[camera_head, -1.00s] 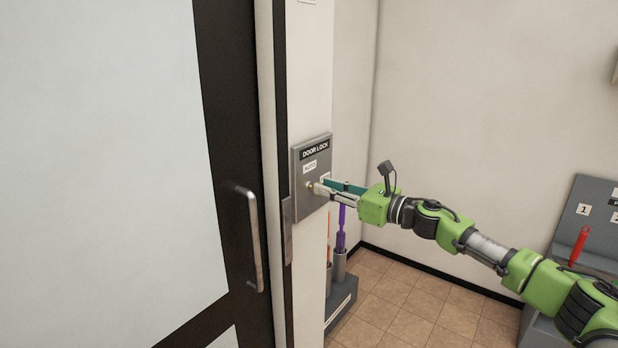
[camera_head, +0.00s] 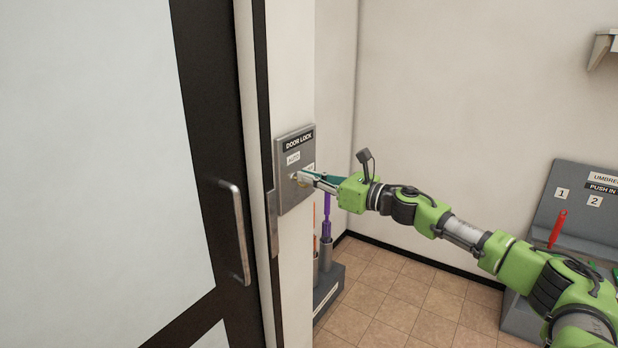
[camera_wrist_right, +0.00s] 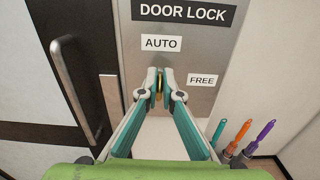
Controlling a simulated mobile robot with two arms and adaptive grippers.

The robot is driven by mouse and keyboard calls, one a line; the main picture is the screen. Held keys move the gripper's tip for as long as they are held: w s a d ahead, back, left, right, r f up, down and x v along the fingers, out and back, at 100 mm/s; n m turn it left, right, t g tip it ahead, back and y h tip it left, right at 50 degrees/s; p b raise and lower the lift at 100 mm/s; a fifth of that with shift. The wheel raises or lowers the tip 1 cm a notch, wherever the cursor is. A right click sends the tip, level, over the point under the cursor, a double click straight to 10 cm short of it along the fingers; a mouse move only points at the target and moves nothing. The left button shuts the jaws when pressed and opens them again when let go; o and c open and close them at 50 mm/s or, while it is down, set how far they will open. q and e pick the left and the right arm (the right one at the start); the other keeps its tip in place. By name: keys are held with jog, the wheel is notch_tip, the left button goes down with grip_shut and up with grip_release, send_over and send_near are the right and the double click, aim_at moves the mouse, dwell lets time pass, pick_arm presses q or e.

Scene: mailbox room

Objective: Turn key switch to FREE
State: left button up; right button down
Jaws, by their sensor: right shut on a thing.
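The DOOR LOCK panel (camera_head: 294,150) is a grey metal plate on the wall post beside the door. In the right wrist view the plate (camera_wrist_right: 203,55) carries an AUTO label (camera_wrist_right: 161,43) straight above the key and a FREE label (camera_wrist_right: 203,80) to the right. My right gripper (camera_head: 300,178) reaches the panel from the right. In the right wrist view its fingertips (camera_wrist_right: 160,86) are closed around the brass key switch (camera_wrist_right: 160,88). The key shows only as a thin upright strip between the fingers, the rest hidden. My left gripper is not in view.
A dark-framed door with a metal handle (camera_head: 236,232) stands left of the panel. Below the panel is a holder (camera_head: 328,290) with orange and purple umbrellas (camera_head: 327,215). An umbrella stand (camera_head: 585,205) with a red umbrella (camera_head: 558,229) is at right. Tiled floor between them is clear.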

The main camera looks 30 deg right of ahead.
jog(key=m, duration=0.3)
jog(key=m+p, duration=0.1)
jog(key=shift+w+d+m, duration=0.15)
jog(key=shift+d+m, duration=0.15)
jog(key=shift+m, duration=0.1)
jog(key=shift+w+d+f+m+p, duration=0.2)
jog(key=shift+m+p, duration=0.65)
jog(key=shift+m, duration=1.3)
jog(key=shift+s+d+f+m+p, duration=0.1)
jog(key=shift+f+m+p, duration=0.2)
jog(key=shift+m+p, duration=1.2)
jog(key=shift+w+d+f+m+p, duration=0.1)
jog(key=shift+f+m+p, duration=0.15)
jog(key=shift+m, duration=2.5)
jog(key=c, duration=2.2)
grip_release()
jog(key=shift+a+f, duration=0.1)
jog(key=shift+c, duration=0.2)
